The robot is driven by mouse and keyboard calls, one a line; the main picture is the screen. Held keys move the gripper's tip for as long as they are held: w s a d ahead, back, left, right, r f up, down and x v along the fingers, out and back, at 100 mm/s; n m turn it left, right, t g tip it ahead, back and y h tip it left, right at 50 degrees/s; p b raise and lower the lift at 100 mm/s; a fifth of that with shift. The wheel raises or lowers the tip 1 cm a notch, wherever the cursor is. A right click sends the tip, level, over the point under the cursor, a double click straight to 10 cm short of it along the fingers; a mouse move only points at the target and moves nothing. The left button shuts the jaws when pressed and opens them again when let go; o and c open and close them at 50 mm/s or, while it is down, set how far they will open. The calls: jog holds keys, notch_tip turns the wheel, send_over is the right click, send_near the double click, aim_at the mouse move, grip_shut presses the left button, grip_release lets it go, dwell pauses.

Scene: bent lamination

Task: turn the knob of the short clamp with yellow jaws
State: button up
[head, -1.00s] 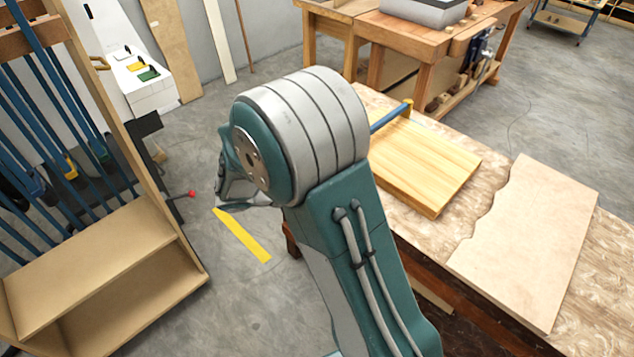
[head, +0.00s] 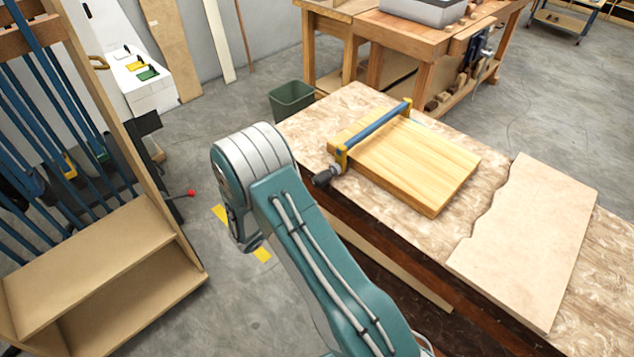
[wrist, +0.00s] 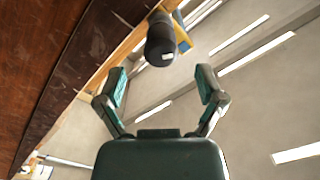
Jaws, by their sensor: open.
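The short clamp (head: 375,128) has a blue bar and yellow jaws and lies across the left end of a light wooden board (head: 420,165) on the workbench. Its dark knob (head: 323,178) sticks out past the bench's near left edge. In the wrist view the knob (wrist: 160,42) is at upper middle, with part of the yellow jaw and blue bar behind it. My gripper (wrist: 163,85) is open and empty, its two fingers spread below the knob in that view, apart from it. In the head view my arm hides the fingers.
A pale, wavy-edged panel (head: 525,240) lies on the workbench (head: 345,105) at right. A green bin (head: 291,100) stands behind the bench. A wooden rack (head: 110,245) with several blue-barred clamps is at left. Open floor lies between rack and bench.

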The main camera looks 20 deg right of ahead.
aim_at(314, 184)
jog(key=shift+x, duration=2.4)
jog(key=c, duration=1.1)
